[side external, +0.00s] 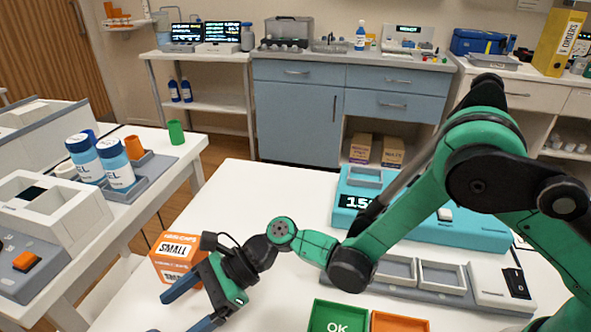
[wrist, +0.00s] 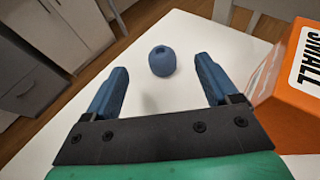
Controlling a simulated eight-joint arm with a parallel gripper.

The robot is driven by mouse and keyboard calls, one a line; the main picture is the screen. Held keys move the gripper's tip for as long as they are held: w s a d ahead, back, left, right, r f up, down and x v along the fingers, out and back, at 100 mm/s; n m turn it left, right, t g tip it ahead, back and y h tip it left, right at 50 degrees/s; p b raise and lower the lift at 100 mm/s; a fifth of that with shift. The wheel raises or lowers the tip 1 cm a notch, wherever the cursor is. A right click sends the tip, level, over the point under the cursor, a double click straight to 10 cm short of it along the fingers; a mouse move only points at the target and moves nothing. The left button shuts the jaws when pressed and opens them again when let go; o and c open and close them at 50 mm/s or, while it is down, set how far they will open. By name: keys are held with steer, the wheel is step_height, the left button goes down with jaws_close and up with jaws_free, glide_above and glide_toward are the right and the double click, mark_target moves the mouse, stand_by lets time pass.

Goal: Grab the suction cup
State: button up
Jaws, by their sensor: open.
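A small rounded blue piece with a hole in its top, which looks like the suction cup (wrist: 162,62), stands on the white table in the wrist view. It appears between and near the tips of my gripper's two blue fingers (wrist: 163,82), apart from both. My gripper is open, with nothing between the fingers near the palm. In the side external view my gripper (side external: 180,310) is low at the bottom left of the table, partly cut off by the frame. I do not see the blue piece in that view.
An orange box marked SMALL (side external: 175,258) stands close beside my gripper; it also shows at the right of the wrist view (wrist: 300,95). Green OK (side external: 338,318) and orange (side external: 398,322) bins and a teal device (side external: 480,238) are to the right. White table (side external: 255,200) behind is clear.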

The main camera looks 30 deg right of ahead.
steer(key=shift+f, duration=0.4)
steer(key=shift+a+f, duration=0.2)
steer(key=shift+a, duration=0.1)
steer(key=x, duration=0.5)
jaws_close()
